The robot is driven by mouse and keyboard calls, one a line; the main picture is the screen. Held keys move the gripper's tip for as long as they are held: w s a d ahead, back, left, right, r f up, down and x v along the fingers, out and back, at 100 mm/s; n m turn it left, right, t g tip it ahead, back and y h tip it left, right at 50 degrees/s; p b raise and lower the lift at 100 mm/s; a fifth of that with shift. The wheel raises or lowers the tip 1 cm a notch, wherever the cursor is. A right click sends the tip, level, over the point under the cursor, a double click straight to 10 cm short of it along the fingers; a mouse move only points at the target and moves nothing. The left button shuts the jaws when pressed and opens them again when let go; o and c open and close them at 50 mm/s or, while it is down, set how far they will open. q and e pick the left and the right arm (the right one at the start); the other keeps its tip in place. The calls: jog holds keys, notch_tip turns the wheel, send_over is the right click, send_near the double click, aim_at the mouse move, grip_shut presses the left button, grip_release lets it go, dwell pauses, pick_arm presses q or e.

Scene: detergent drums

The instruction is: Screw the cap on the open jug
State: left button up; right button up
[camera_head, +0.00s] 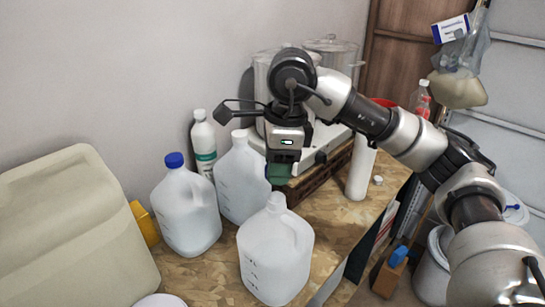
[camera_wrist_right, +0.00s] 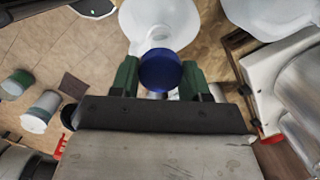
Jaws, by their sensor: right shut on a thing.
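My right gripper (camera_head: 279,175) has green fingers and points down, just behind the neck of the front white jug (camera_head: 274,262). In the right wrist view its fingers (camera_wrist_right: 160,78) are shut on a blue cap (camera_wrist_right: 161,70). The cap is hidden in the head view. The front jug stands upright, with no blue cap on its neck. A second white jug (camera_head: 240,185) behind it also shows a pale top. A third jug (camera_head: 187,215) at the left wears a blue cap. My left gripper is out of view.
A large beige canister (camera_head: 70,235) fills the left. A white bottle with a green label (camera_head: 203,145) stands near the wall. A stove with pots (camera_head: 332,50) is behind my gripper. A white cylinder (camera_head: 360,170) stands near the wooden table's (camera_head: 335,215) right side.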

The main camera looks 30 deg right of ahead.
aim_at(276, 193)
notch_tip(276, 193, down, 2)
jog(key=shift+s+f+b, duration=0.1)
jog(key=shift+f+b, duration=0.15)
jog(key=shift+b, duration=0.35)
jog(key=shift+w+f+b, duration=0.25)
jog(key=shift+f+b, duration=0.5)
jog(key=shift+f, duration=0.15)
jog(key=shift+s, duration=0.1)
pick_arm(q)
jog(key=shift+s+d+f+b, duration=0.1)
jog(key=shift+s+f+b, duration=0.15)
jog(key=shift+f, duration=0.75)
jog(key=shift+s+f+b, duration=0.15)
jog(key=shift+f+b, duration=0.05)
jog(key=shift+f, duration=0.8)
pick_arm(e)
jog(key=shift+s+f, duration=0.1)
jog(key=shift+f, duration=0.2)
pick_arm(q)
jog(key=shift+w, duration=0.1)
pick_arm(e)
jog(key=shift+r, duration=0.15)
pick_arm(q)
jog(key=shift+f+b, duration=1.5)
jog(key=shift+b, duration=0.05)
pick_arm(e)
jog(key=shift+f, duration=1.2)
